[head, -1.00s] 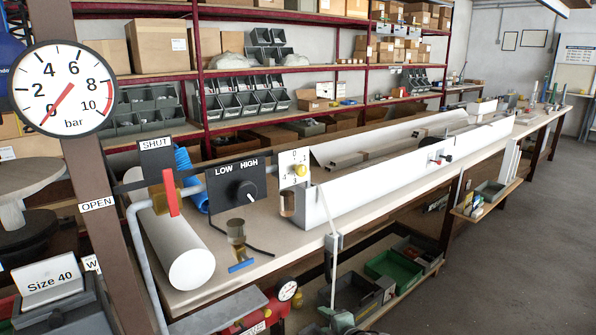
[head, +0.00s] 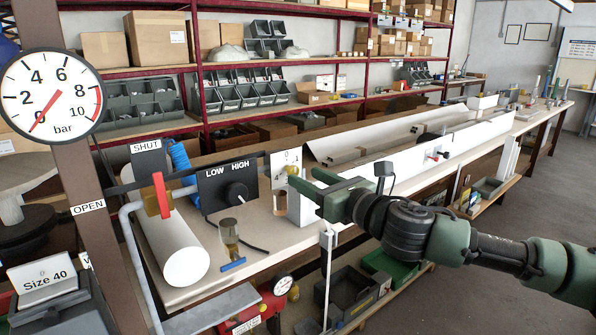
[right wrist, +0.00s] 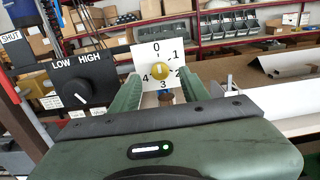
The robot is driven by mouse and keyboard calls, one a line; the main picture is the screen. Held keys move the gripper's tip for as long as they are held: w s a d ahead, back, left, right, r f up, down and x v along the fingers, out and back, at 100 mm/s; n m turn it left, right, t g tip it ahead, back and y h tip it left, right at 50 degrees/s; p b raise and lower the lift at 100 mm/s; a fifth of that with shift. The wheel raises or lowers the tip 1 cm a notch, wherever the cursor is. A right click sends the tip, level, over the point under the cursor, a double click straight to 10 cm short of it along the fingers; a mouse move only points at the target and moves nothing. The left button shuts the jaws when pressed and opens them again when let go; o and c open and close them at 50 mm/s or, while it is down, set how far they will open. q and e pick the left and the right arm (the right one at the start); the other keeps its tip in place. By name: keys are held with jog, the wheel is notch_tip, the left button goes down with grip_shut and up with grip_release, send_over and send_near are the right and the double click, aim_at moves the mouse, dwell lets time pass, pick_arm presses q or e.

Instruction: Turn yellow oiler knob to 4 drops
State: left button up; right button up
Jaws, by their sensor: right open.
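The yellow oiler knob (right wrist: 160,71) sits on a white dial plate (right wrist: 146,55) marked 0 to 4, near the middle of the right wrist view. I cannot tell which number it points to. In the head view the knob (head: 292,170) shows small on its plate (head: 281,158), partly behind my gripper. My right gripper (head: 306,178) is open, its green fingers pointing at the plate. In the right wrist view the fingers stand left and right of the knob, with nothing held; I cannot tell whether they reach it. My left gripper is not in view.
A black LOW/HIGH panel (head: 213,187) with a black knob stands left of the dial plate. A red-handled valve (head: 161,194) and a glass cup (head: 229,232) are nearby. A long white channel (head: 400,170) runs along the bench to the right.

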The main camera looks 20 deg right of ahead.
aim_at(295, 171)
jog(key=shift+x, duration=2.1)
grip_shut()
